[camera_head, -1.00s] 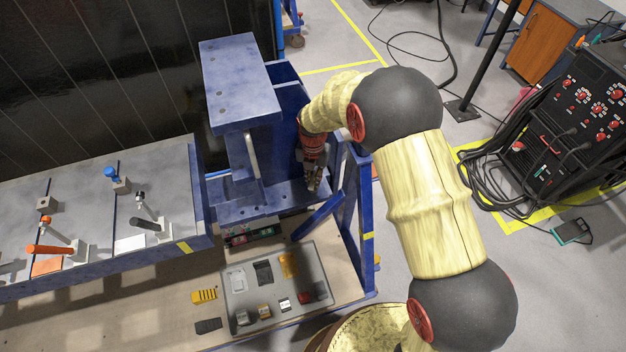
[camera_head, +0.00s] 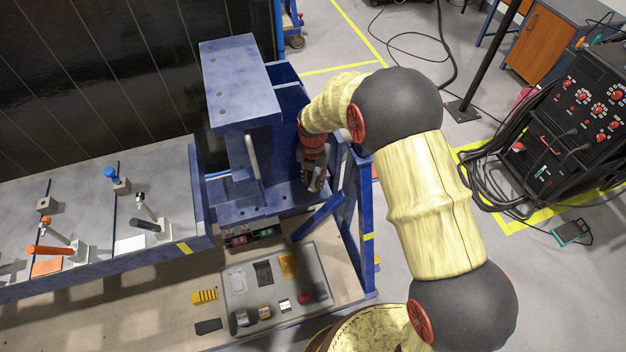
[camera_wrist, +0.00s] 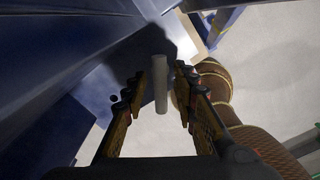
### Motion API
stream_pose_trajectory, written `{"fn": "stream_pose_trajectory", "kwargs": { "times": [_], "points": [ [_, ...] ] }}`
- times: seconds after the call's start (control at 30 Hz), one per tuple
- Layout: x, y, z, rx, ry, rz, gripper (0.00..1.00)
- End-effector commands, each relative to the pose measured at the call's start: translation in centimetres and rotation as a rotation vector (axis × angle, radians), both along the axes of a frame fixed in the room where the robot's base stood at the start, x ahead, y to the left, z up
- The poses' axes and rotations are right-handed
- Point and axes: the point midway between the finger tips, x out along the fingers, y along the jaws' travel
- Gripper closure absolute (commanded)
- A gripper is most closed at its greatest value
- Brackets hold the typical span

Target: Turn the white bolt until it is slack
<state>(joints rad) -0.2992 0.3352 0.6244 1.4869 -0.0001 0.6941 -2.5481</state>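The white bolt (camera_wrist: 160,84) shows in the wrist view as a pale grey-white rod. It stands between the two fingers of my gripper (camera_wrist: 160,92), with a visible gap on each side. My gripper is open around it and is not closed on it. In the head view my gripper (camera_head: 314,180) is down at the right side of the blue rotary jig (camera_head: 240,85), by its lower plate. The bolt is hard to make out there among the fingers.
A light bar (camera_head: 252,157) stands on the jig left of my gripper. A blue upright (camera_head: 357,215) is close on the right. A grey tray (camera_head: 243,300) with small parts lies below. A bench (camera_head: 90,195) with clamps is at the left.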

Motion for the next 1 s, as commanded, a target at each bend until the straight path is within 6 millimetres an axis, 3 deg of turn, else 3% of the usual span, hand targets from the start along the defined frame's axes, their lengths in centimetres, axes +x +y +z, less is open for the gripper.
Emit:
{"fn": "stream_pose_trajectory", "kwargs": {
  "times": [0.27,0.7,1.0],
  "points": [
    [0.1,0.0,2.1,0.001,-0.003,0.000,0.72],
    [0.1,0.0,10.3,0.000,-0.002,0.000,0.72],
    [0.0,0.0,12.0,0.000,0.000,0.000,0.72]
  ]
}}
